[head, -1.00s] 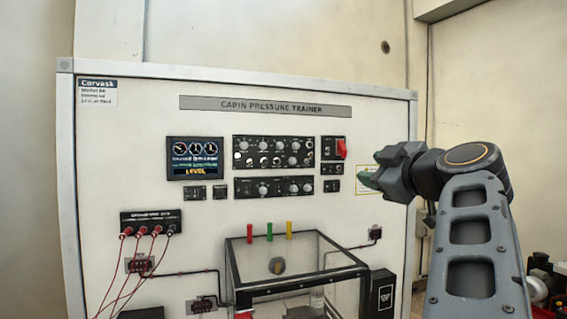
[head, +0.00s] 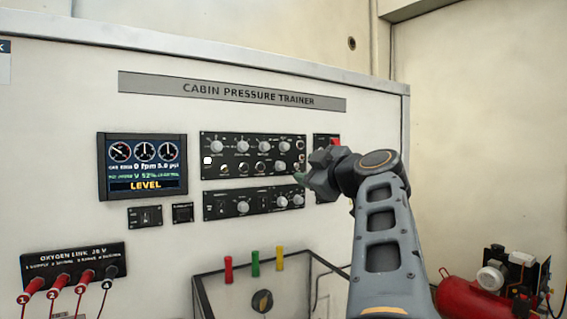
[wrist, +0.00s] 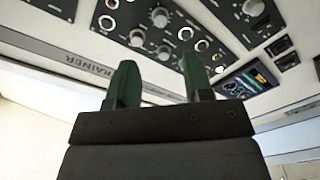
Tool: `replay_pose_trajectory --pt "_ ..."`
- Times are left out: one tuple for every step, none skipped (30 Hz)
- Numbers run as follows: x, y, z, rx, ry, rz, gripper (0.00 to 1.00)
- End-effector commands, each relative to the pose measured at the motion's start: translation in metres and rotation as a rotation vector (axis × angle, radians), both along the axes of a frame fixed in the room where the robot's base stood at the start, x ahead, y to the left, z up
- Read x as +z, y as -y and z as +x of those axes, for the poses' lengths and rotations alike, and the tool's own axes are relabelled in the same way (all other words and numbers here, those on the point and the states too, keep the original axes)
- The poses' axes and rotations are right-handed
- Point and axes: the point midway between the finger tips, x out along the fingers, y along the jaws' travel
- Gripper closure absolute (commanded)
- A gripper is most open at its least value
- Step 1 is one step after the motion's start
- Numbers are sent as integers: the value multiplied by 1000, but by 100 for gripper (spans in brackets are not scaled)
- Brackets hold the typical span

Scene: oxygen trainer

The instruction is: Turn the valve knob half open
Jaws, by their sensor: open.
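The upper knob panel (head: 253,154) on the trainer's wall carries several pale round knobs. A second knob panel (head: 252,202) below it has a large knob (head: 242,207) at its left and a knob pair at its right. A dark round knob (head: 262,301) shows at the clear box's front. I cannot read which one is the valve knob. My gripper (head: 302,178) is in front of the panels' right end and hides part of it. In the wrist view my gripper (wrist: 160,78) is open and empty, its green fingers apart, with panel knobs (wrist: 160,17) beyond them.
A display (head: 142,165) reading LEVEL is left of the panels. Red plugs (head: 62,281) with cables sit at lower left. Red, green (head: 255,263) and yellow posts rise above the clear box. A red compressor (head: 470,300) stands at lower right.

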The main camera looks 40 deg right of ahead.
Motion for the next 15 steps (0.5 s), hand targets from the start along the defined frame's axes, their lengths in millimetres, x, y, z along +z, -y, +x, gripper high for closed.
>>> replay_pose_trajectory --pt "4 0 12 6 -3 4 53" --pt "4 0 18 7 -4 4 53" --pt "4 1 26 7 -4 3 53" --pt "4 2 32 6 -4 3 53" --pt "4 2 37 6 -4 3 53" --pt "4 3 44 5 -3 3 53" --pt "4 3 50 4 -4 3 53" --pt "4 4 55 3 -3 3 53" --pt "4 5 61 3 -4 2 53" --pt "4 5 65 2 -3 2 53" --pt "3 6 70 2 -3 3 53" --pt "3 7 75 0 -4 2 53" --pt "3 7 78 0 -3 2 53" --pt "3 8 81 0 -3 1 53" --pt "3 8 85 -1 -2 2 53"
